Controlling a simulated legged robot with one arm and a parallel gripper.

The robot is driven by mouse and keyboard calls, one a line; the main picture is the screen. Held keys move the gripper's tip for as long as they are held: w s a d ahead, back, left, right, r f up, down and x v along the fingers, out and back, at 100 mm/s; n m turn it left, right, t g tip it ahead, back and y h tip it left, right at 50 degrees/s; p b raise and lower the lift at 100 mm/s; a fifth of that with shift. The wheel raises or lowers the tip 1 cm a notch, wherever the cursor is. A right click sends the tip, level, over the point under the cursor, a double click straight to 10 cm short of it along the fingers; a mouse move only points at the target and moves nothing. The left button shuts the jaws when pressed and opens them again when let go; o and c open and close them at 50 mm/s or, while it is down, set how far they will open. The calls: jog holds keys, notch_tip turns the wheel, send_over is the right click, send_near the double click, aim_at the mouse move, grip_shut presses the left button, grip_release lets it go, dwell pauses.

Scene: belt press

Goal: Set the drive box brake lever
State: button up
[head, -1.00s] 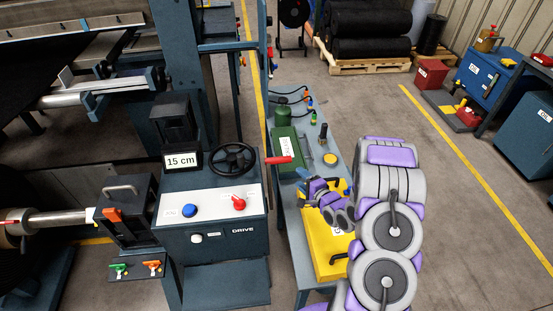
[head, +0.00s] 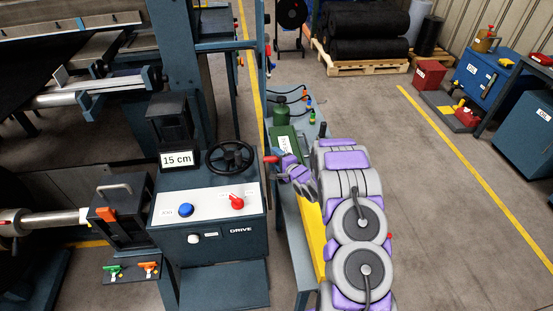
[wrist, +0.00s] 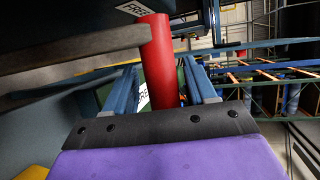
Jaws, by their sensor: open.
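The drive box (head: 180,249) stands left of centre in the head view, with a black handwheel, a blue button and a red knob on top. Its red brake lever handle (head: 270,159) sticks out at the right side. My gripper (head: 283,168) is right beside this handle; its fingers are small and partly hidden here. In the wrist view the red handle (wrist: 158,45) stands between the two blue fingers of my gripper (wrist: 163,78), which are open on either side of it. I cannot tell whether they touch it. A grey bar crosses beside the handle.
A display (head: 177,158) reads 15 cm. A side table with a green box (head: 283,140) and a yellow case (head: 314,235) stands right of the drive box, partly behind my arm. A FREE label (wrist: 136,8) shows above the handle.

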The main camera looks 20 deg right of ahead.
jog(key=shift+w, duration=0.35)
jog(key=shift+c, duration=0.3)
jog(key=shift+s+f, duration=0.1)
grip_shut()
